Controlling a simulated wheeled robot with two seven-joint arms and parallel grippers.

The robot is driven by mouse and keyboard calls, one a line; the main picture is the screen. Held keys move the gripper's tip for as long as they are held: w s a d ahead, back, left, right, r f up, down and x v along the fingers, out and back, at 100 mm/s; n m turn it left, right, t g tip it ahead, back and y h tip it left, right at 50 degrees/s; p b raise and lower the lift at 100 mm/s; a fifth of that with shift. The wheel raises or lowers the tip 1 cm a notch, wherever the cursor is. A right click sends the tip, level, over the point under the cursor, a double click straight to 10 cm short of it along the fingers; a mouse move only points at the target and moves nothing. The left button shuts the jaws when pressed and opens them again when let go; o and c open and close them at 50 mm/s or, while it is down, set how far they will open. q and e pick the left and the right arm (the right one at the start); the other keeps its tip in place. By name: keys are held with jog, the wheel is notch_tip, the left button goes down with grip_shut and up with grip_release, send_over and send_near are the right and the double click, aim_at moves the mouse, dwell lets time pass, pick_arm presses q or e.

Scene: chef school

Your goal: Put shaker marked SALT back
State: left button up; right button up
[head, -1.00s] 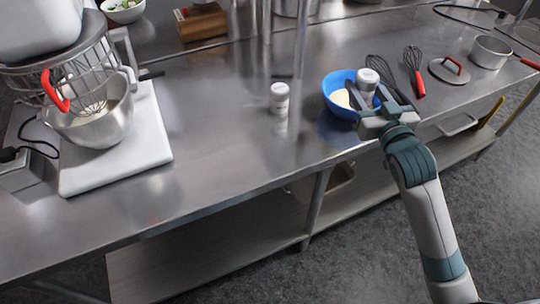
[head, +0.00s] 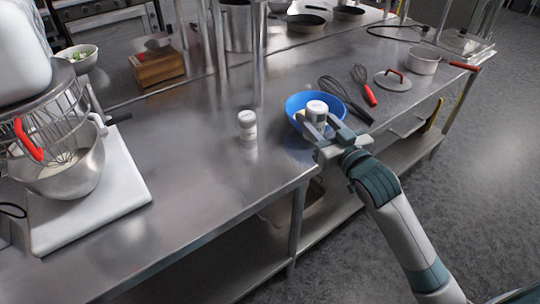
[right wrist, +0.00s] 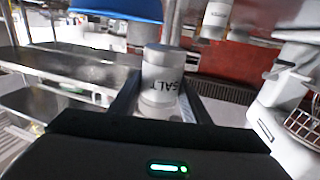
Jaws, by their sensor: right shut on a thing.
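My right gripper (head: 326,130) is shut on the shaker marked SALT (right wrist: 161,78), which is white with a grey end. In the head view this shaker (head: 317,111) shows in front of the blue bowl (head: 290,104), held by the fingers. Its SALT lettering faces the right wrist camera and appears upside down there. A second, similar shaker (head: 247,125) stands upright on the steel table to the left of the bowl; it also shows at the top of the right wrist view (right wrist: 216,18). My left gripper is out of view.
A stand mixer with a steel bowl (head: 75,180) stands at the left on a white base. Whisks (head: 345,98), a lid (head: 392,80) and a saucepan (head: 424,61) lie right of the blue bowl. The steel table (head: 190,185) is clear between mixer and standing shaker.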

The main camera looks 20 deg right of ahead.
jog(key=w+a+f, duration=0.1)
jog(key=a+f, duration=0.1)
jog(key=a, duration=0.1)
jog(key=w+a+f+p, duration=0.1)
jog(key=w+a+f, duration=0.1)
jog(key=a, duration=0.2)
jog(key=w+a+f+p, duration=0.1)
jog(key=a+f, duration=0.1)
jog(key=a, duration=0.1)
jog(key=shift+w+a+f, duration=0.15)
jog(key=shift+a+f, duration=0.05)
jog(key=shift+f, duration=0.1)
jog(key=shift+f+p, duration=0.45)
jog(key=shift+f, duration=1.45)
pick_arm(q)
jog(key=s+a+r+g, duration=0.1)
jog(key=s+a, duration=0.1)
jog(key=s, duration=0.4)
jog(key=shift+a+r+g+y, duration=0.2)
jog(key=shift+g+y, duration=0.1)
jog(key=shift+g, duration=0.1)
pick_arm(e)
jog(key=shift+f, duration=0.15)
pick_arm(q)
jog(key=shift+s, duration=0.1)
pick_arm(e)
jog(key=shift+f, duration=0.1)
jog(key=o, duration=1.2)
